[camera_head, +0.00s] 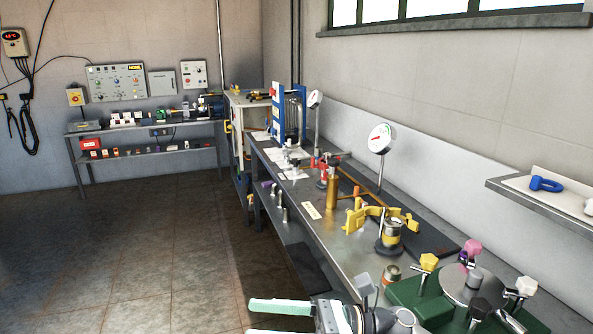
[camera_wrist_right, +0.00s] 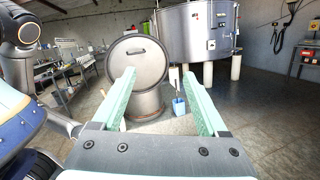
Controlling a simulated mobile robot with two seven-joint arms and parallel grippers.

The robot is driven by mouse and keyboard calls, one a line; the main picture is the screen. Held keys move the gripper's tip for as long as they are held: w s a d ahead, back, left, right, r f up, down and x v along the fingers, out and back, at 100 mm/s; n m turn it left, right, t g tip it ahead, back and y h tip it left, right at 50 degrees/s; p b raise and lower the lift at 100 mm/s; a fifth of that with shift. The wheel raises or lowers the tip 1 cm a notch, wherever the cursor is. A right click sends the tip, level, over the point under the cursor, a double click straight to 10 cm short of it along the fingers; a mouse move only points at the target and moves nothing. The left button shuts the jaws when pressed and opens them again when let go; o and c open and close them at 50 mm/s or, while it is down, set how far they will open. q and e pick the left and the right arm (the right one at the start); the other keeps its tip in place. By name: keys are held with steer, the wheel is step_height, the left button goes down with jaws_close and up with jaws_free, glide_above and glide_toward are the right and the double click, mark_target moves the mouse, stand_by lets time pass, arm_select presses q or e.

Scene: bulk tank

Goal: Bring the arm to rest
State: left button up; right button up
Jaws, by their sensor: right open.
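My right gripper (camera_head: 250,319) shows at the bottom of the head view, its mint-green fingers pointing left and spread apart. It is over the floor, in front of the near end of the steel workbench (camera_head: 345,245). In the right wrist view the gripper (camera_wrist_right: 158,72) is open with nothing between its fingers. Beyond the fingers, well apart from them, is a round steel vessel with a handled lid (camera_wrist_right: 150,52). My left gripper is not in the head view.
The bench holds a green base with coloured knobs (camera_head: 430,303), a dial gauge (camera_head: 380,139) and yellow clamps (camera_head: 357,216). A wall shelf (camera_head: 540,207) juts out at right. The wrist view shows a large steel tank (camera_wrist_right: 190,35) and a blue bucket (camera_wrist_right: 179,107). The tiled floor (camera_head: 140,260) is clear.

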steer(key=w+d+f+m+t+h, duration=0.1)
steer(key=d+f+m+t+h, duration=0.4)
steer(key=m, duration=0.7)
steer(key=w+d+f+m+t+h+p, duration=0.1)
steer(key=d+f+m+t+h, duration=0.15)
steer(key=f+m+t, duration=0.6)
steer(key=w+d+f+m+t+h, duration=0.1)
steer(key=d+m+t+h, duration=0.25)
steer(key=m, duration=1.15)
steer(key=s+d+f+m+g+h, duration=0.3)
steer(key=s+d+f+m, duration=0.2)
steer(key=s+f+m, duration=0.2)
steer(key=s+d+f+m+g+h, duration=0.3)
steer(key=s+f+m, duration=0.4)
steer(key=s+f, duration=0.4)
steer(key=shift+d+f+g+h+p, duration=0.35)
steer(key=shift+d+f+g, duration=0.25)
steer(key=shift+d, duration=0.5)
